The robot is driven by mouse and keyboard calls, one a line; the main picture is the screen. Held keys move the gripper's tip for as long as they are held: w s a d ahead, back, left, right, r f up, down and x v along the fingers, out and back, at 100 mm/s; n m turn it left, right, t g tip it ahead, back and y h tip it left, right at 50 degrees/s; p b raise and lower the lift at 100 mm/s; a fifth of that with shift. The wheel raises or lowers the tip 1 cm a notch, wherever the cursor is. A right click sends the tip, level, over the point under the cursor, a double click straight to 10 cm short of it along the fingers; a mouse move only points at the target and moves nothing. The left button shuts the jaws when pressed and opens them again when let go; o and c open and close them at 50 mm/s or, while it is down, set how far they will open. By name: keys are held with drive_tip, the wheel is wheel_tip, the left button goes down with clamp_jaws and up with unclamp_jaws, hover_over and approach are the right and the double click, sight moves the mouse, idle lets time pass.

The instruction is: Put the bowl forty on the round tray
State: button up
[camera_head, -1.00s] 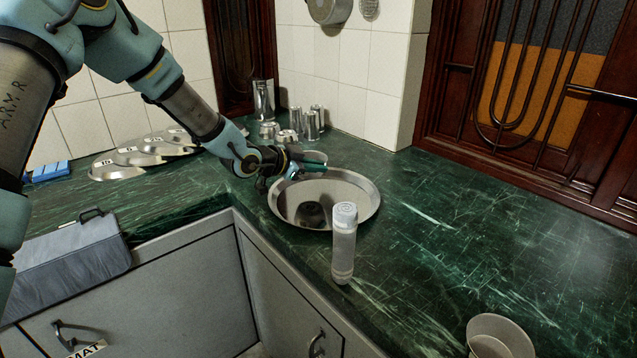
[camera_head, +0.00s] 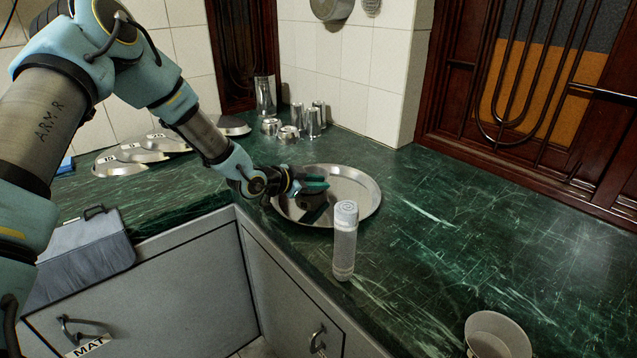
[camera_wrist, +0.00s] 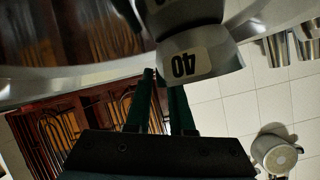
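Bowl forty (camera_wrist: 190,62) is a shiny metal bowl with a "40" label, upside down in the wrist view, where it sits right at the fingertips. My gripper (camera_head: 317,184) is low over the near-left part of the round tray (camera_head: 363,205), a shiny metal tray on the green counter. In the wrist view my two teal fingers (camera_wrist: 161,80) are close together at the bowl's edge and look shut on it. In the head view the bowl is hard to pick out against the tray, and whether it touches the tray is unclear.
Labelled metal dishes (camera_head: 125,165) lie at the left. A pale cup (camera_head: 497,335) is at the front right. The right counter is mostly clear.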

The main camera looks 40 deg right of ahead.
drive_tip(key=shift+o, duration=1.2)
drive_tip(key=shift+a+r, duration=0.1)
drive_tip(key=shift+r, duration=0.1)
drive_tip(key=b+v, duration=0.2)
drive_tip(key=v, duration=0.9)
drive_tip(key=shift+a+r, duration=0.15)
drive_tip(key=shift+a, duration=0.2)
drive_tip(key=shift+w, duration=0.1)
